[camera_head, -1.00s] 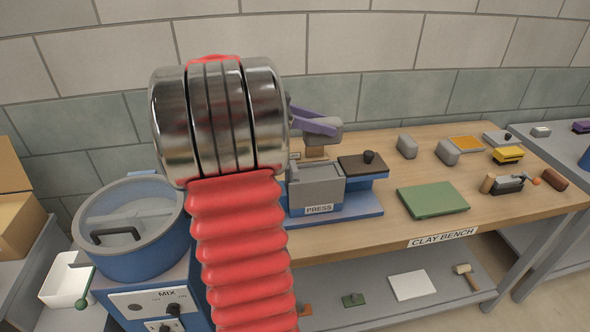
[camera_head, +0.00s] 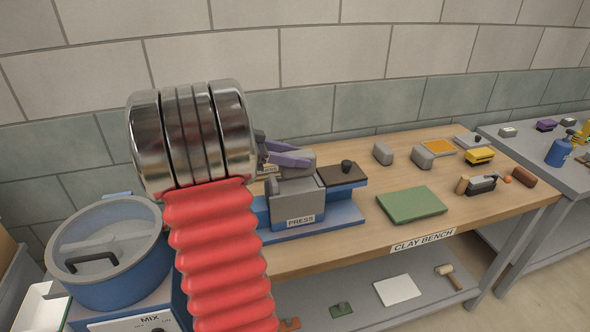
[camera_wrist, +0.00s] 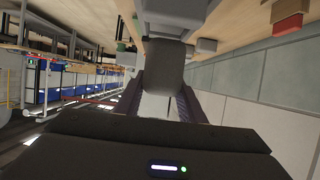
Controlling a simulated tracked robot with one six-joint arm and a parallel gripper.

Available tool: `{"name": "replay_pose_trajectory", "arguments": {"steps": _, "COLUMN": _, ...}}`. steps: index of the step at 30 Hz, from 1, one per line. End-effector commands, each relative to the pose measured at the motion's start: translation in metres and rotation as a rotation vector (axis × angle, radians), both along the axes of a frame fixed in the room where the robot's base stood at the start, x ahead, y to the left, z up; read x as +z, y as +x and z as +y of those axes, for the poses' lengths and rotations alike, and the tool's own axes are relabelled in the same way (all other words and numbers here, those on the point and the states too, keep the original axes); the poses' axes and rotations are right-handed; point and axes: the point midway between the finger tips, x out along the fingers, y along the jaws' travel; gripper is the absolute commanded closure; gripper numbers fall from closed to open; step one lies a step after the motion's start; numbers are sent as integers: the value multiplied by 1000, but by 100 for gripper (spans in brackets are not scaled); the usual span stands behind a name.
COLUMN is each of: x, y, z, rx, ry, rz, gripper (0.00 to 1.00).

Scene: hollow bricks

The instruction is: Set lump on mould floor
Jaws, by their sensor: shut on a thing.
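The grey clay lump (camera_head: 301,158) is between my gripper's purple fingers (camera_head: 288,159), at the top of the grey mould box of the press (camera_head: 297,207). In the wrist view the lump (camera_wrist: 167,70) sits between the two fingers of my gripper (camera_wrist: 160,98), which is shut on it. The lump's lower edge meets the mould's back rim in the head view. I cannot tell whether it is inside the walls or just above them. The mould floor is hidden. My red arm and chrome joint cover the area left of the press.
A dark plate with a black knob (camera_head: 346,169) is at the press's right. A green board (camera_head: 411,205), two grey blocks (camera_head: 383,153) and small tools lie further right on the wooden bench (camera_head: 340,238). A blue mixer (camera_head: 110,258) stands at the left.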

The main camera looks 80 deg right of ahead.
Motion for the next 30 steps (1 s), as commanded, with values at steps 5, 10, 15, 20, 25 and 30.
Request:
{"name": "replay_pose_trajectory", "arguments": {"steps": 5, "x": 0, "y": 0, "z": 0, "rx": 0, "ry": -2, "rz": 0, "gripper": 100}}
{"name": "replay_pose_trajectory", "arguments": {"steps": 10, "x": -2, "y": 1, "z": 0, "rx": 1, "ry": -2, "rz": 0, "gripper": 100}}
{"name": "replay_pose_trajectory", "arguments": {"steps": 15, "x": -19, "y": 1, "z": 1, "rx": 2, "ry": 2, "rz": 2, "gripper": 100}}
{"name": "replay_pose_trajectory", "arguments": {"steps": 20, "x": -36, "y": 1, "z": 1, "rx": 1, "ry": -1, "rz": 1, "gripper": 100}}
{"name": "replay_pose_trajectory", "arguments": {"steps": 25, "x": -38, "y": 1, "z": 0, "rx": 1, "ry": -2, "rz": 0, "gripper": 100}}
{"name": "replay_pose_trajectory", "arguments": {"steps": 30, "x": -38, "y": 1, "z": 0, "rx": 1, "ry": -2, "rz": 0, "gripper": 100}}
